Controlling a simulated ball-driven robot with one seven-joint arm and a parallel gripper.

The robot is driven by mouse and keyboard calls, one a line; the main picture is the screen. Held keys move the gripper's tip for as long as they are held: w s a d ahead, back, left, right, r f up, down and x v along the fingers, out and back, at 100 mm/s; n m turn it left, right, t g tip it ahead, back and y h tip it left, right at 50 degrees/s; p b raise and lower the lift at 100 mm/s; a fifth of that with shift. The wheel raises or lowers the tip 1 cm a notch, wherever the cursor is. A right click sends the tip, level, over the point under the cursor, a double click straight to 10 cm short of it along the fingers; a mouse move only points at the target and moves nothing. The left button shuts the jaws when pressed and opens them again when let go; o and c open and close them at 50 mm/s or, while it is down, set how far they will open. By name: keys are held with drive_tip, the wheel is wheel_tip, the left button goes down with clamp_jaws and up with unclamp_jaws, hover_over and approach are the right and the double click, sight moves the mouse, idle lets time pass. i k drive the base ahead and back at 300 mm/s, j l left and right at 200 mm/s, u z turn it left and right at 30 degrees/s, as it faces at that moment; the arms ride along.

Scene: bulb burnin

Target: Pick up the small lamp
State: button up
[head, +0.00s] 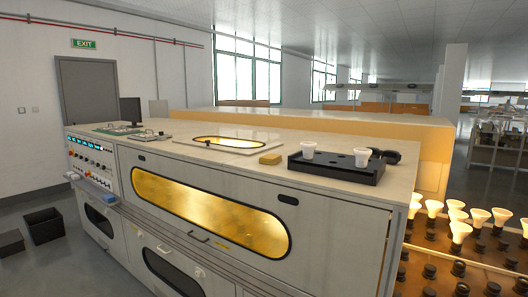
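Two small white lamps stand on a black tray with round holes (325,169) on top of the long cabinet. One white lamp (308,150) is at the tray's left rear. The other white lamp (362,157) is at its right part, with its base against or in the tray. They look close in size, and I cannot tell for sure which is the small one. My gripper is not in view.
A yellow block (270,159) lies left of the tray, and a dark curved object (386,155) sits behind its right end. A glowing window (228,142) is set in the cabinet top. Lit lamps (460,230) stand on a lower rack at right.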

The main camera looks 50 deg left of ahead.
sight(362, 155)
drive_tip(key=u, duration=1)
drive_tip(key=z, duration=1.05)
drive_tip(key=j, duration=0.6)
drive_tip(key=k+j+z, duration=0.1)
drive_tip(key=j, duration=1.05)
drive_tip(key=k+j+z, duration=0.1)
drive_tip(key=j, duration=0.5)
drive_tip(key=k+j, duration=0.1)
drive_tip(key=j, duration=0.45)
drive_tip(key=j+z, duration=0.05)
